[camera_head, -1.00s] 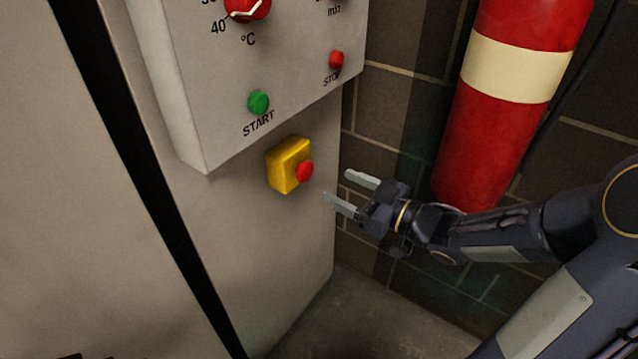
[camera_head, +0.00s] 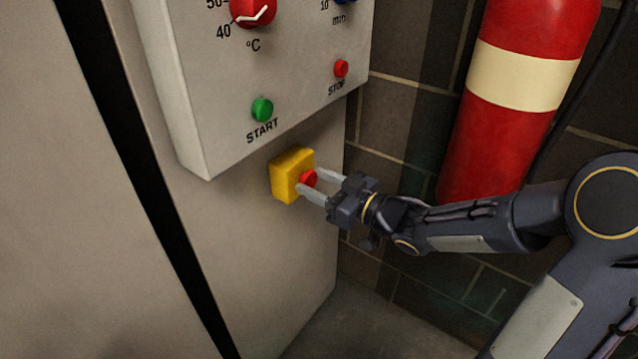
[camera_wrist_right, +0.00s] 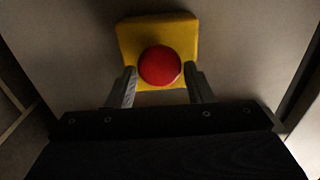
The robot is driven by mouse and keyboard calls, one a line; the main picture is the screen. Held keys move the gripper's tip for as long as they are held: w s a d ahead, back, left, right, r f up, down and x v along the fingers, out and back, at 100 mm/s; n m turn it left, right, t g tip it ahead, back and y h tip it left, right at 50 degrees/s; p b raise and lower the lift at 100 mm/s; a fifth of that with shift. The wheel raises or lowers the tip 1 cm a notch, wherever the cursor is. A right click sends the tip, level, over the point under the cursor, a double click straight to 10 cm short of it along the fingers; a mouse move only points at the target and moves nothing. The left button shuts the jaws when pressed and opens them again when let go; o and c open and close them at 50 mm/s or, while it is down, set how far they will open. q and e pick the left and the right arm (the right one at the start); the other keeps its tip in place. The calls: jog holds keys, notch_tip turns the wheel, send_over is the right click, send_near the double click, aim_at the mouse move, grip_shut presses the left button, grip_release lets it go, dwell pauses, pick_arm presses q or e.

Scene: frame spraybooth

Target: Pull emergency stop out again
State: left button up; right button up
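The emergency stop is a red mushroom button (camera_head: 309,178) on a yellow box (camera_head: 284,180), fixed to the grey cabinet side below the control panel. My right gripper (camera_head: 314,183) is at the button, with one finger on either side of it. In the right wrist view the red button (camera_wrist_right: 159,66) lies between and slightly beyond the two fingertips (camera_wrist_right: 160,80), in front of the yellow box (camera_wrist_right: 185,33). The fingers are apart, and gaps seem to remain beside the button. Whether they touch it is unclear. My left gripper is not in view.
The control panel (camera_head: 225,75) above carries a green START button (camera_head: 262,109), a red STOP button (camera_head: 341,68) and a red temperature knob (camera_head: 252,10). A red fire extinguisher (camera_head: 500,145) hangs on the tiled wall at right, behind my right arm.

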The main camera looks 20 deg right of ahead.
jog(key=c, duration=0.9)
jog(key=shift+s+d, duration=0.35)
jog(key=shift+c, duration=0.2)
jog(key=shift+s+d+p, duration=0.15)
jog(key=shift+s+p, duration=0.1)
jog(key=shift+p, duration=0.05)
jog(key=shift+f, duration=0.1)
jog(key=o, duration=1.4)
jog(key=shift+s+d, duration=0.1)
jog(key=p+v, duration=0.1)
jog(key=v, duration=0.6)
jog(key=shift+s+d+p, duration=0.2)
jog(key=shift+s+p, duration=0.1)
